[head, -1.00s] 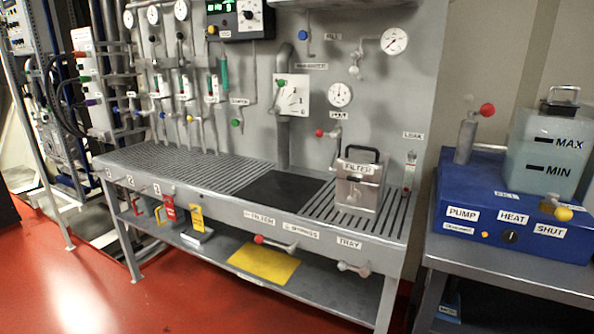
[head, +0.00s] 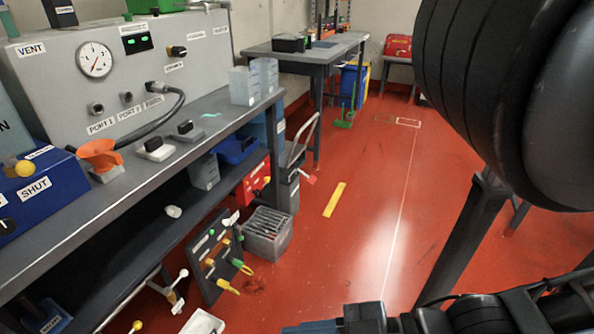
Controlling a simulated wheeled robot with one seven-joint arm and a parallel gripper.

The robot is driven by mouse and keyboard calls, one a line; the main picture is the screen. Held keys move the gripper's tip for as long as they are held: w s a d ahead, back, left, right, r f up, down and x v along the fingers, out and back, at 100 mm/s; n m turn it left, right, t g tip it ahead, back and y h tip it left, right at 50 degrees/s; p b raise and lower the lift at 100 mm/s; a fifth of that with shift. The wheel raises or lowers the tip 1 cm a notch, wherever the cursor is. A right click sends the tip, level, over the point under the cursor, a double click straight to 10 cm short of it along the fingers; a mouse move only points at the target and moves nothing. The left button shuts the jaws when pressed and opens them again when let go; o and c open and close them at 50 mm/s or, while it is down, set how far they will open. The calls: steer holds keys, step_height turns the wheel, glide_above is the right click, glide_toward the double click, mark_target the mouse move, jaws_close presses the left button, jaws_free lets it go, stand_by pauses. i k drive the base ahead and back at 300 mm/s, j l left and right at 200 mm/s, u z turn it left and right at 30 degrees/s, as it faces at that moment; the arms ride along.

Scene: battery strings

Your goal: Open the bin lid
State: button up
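A blue bin-like container with a yellow part (head: 352,86) stands on the floor by the far table, small in the head view. A dark grey box (head: 286,192) stands on the floor at the end of the long bench, with a slanting grey bar and a red tip (head: 309,179) beside it. I cannot tell which of these is the bin, nor whether a lid is open or shut.
A grey crate (head: 268,232) and a dark panel with coloured clips (head: 216,258) stand on the floor beside the bench (head: 120,185). A yellow strip (head: 334,200) marks the red floor. The floor in the middle is clear. A far table (head: 300,52) stands behind.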

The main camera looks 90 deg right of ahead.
mark_target(287, 177)
steer(key=z, duration=2.15)
steer(key=i+l, duration=0.2)
steer(key=i, duration=0.2)
steer(key=i+l+u, duration=0.1)
steer(key=i, duration=0.35)
steer(key=i+l, duration=0.25)
steer(key=i, duration=0.15)
steer(key=i+l+u, duration=0.1)
steer(key=i+l, duration=0.15)
steer(key=i, duration=0.2)
